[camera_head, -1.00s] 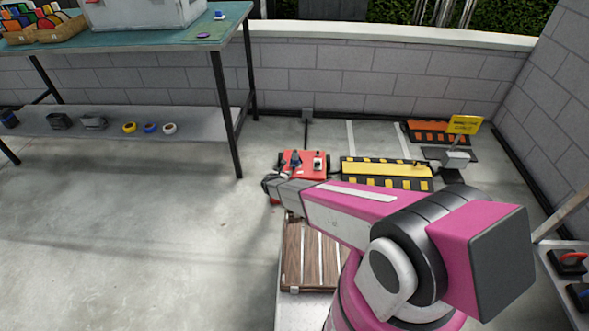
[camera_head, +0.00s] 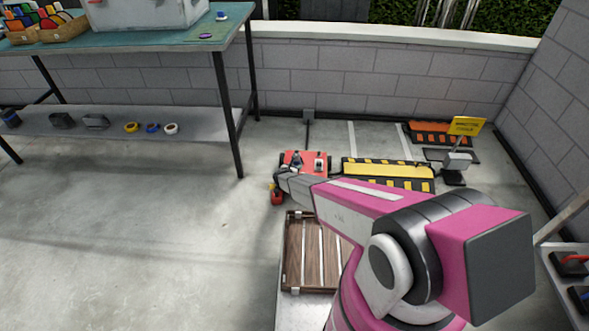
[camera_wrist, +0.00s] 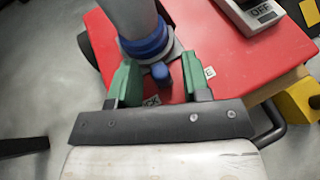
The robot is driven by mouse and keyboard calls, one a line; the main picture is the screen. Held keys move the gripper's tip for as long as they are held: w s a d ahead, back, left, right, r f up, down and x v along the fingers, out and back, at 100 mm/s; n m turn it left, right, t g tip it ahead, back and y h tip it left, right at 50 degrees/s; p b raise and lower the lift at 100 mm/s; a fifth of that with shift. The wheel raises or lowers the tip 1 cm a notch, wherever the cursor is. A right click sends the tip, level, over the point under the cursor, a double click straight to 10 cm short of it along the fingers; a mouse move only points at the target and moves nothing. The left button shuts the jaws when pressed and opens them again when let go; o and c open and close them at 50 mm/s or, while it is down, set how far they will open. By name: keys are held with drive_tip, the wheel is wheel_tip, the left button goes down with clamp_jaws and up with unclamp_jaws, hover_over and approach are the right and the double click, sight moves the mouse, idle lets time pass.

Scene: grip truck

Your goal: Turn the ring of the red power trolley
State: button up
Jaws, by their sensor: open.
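The red power trolley (camera_head: 318,158) stands on the floor near the back wall, partly hidden behind my arm in the head view. In the wrist view its red top (camera_wrist: 222,50) carries a grey upright post with a blue ring (camera_wrist: 146,45) around its foot. A short blue tab (camera_wrist: 160,73) sticks out from the ring toward me. My gripper (camera_wrist: 158,78) is open, with one green finger on each side of the tab. I cannot tell whether either finger touches it. Labels beside the ring are partly covered by the fingers.
A white box marked OFF (camera_wrist: 250,14) sits on the trolley top at the right. A black and yellow ramp (camera_head: 388,172) lies right of the trolley. A wooden slatted pallet (camera_head: 310,255) is nearer me.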

clamp_jaws()
drive_tip(key=shift+w+a+m+g+h, duration=0.25)
drive_tip(key=shift+a+m+h, duration=0.1)
drive_tip(key=shift+m+h, duration=0.25)
drive_tip(key=shift+w+a+m+g+h, duration=0.1)
drive_tip(key=shift+a+m+g+h, duration=0.2)
drive_tip(key=shift+m+h, duration=0.25)
drive_tip(key=shift+a+m+g+h, duration=0.45)
drive_tip(key=shift+m+g+h, duration=0.4)
drive_tip(key=shift+m+h, duration=0.2)
unclamp_jaws()
drive_tip(key=v, duration=1)
drive_tip(key=shift+s+a+r, duration=0.2)
drive_tip(key=shift+s, duration=0.05)
